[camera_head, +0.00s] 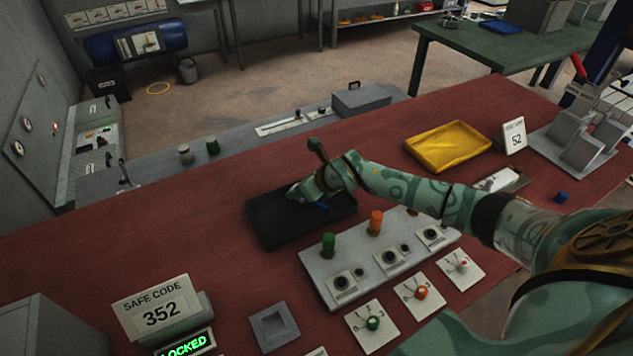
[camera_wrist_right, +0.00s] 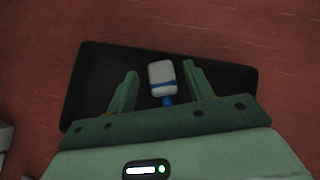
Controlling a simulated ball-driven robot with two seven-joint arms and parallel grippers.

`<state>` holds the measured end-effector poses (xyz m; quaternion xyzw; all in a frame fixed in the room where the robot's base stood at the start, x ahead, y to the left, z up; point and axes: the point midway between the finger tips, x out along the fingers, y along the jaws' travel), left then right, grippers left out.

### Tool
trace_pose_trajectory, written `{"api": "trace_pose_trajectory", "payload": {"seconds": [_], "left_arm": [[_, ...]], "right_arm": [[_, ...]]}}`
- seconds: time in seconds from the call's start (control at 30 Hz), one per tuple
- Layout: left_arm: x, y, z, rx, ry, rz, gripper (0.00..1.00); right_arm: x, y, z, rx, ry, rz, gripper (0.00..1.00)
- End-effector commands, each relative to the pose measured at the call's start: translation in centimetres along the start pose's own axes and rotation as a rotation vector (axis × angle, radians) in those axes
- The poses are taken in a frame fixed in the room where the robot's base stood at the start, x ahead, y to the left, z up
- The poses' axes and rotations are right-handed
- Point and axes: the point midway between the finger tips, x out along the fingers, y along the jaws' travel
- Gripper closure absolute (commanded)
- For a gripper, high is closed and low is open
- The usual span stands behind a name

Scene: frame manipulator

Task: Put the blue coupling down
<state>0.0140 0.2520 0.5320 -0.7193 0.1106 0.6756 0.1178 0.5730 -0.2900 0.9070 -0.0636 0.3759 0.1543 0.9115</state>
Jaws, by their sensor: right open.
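The blue coupling (camera_wrist_right: 162,78), a pale grey block with a blue band and blue stem, is over the black tray (camera_wrist_right: 95,75) in the right wrist view. It appears to lie on the tray, between the two fingers of my right gripper (camera_wrist_right: 160,72), with a gap on each side. The fingers are apart and hold nothing. In the head view my right gripper (camera_head: 298,191) is low over the black tray (camera_head: 270,232), and only a bit of blue of the coupling (camera_head: 322,206) shows beside it. My left gripper is out of view.
A grey panel (camera_head: 318,275) with green and orange knobs stands just in front of the tray. A yellow tray (camera_head: 447,147), a code card (camera_head: 513,136) and a small blue cube (camera_head: 561,196) are to the right. The red table left of the black tray is clear.

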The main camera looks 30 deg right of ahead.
Motion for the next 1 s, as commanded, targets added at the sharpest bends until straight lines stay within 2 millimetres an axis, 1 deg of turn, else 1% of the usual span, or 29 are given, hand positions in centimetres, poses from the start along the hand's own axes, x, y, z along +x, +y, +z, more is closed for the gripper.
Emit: {"api": "trace_pose_trajectory", "payload": {"seconds": [0.03, 0.2, 0.3, 0.43, 0.5, 0.6, 1.0], "left_arm": [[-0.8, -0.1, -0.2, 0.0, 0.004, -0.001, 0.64], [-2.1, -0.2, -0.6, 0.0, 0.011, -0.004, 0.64], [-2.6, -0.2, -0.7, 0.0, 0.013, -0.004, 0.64], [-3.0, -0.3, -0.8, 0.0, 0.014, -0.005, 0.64], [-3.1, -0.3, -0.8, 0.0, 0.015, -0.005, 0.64], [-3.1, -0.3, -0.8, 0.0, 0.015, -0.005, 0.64], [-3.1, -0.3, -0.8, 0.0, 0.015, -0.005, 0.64]], "right_arm": [[-1.4, -0.1, 0.0, -0.002, 0.003, -0.002, 0.48], [-5.8, -0.1, 0.1, -0.003, 0.003, -0.002, 0.48], [-8.0, -0.1, 0.0, -0.003, 0.003, -0.003, 0.48], [-10.2, -0.1, -0.1, -0.001, 0.004, -0.002, 0.48], [-10.9, -0.1, -0.2, -0.001, 0.005, -0.002, 0.48], [-11.4, 0.0, -0.1, 0.0, 0.003, -0.001, 0.48], [-11.5, 0.0, -0.1, 0.0, 0.003, -0.001, 0.48]]}}
